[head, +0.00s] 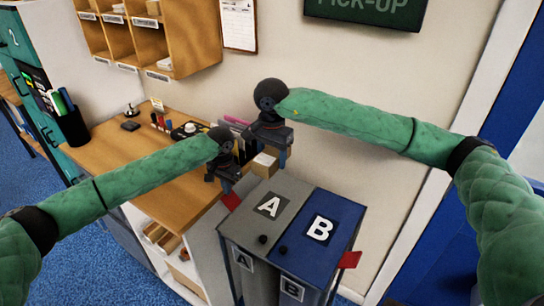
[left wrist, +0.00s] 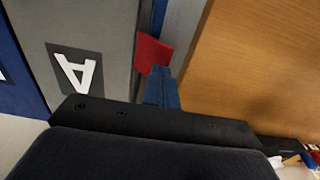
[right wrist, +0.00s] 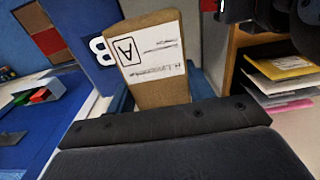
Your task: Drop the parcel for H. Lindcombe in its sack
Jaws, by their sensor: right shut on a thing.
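The parcel (head: 264,163) is a small brown carton held in my right gripper (head: 270,150), above the desk behind the lids. In the right wrist view the parcel (right wrist: 160,85) has a white label with a boxed letter A and a blurred name line starting with H. The grey lid A (head: 255,225) and blue lid B (head: 325,225) lie flat and closed side by side on the bin unit. My left gripper (head: 226,187) is shut and empty beside the red tab (head: 231,201) at lid A's left edge; the tab also shows in the left wrist view (left wrist: 152,52).
Another red tab (head: 350,260) is at the right edge of B. The wooden desk (head: 150,165) holds a pen cup (head: 72,127), stationery and a bell. Pigeonholes (head: 150,45) hang on the wall behind. The space above both lids is clear.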

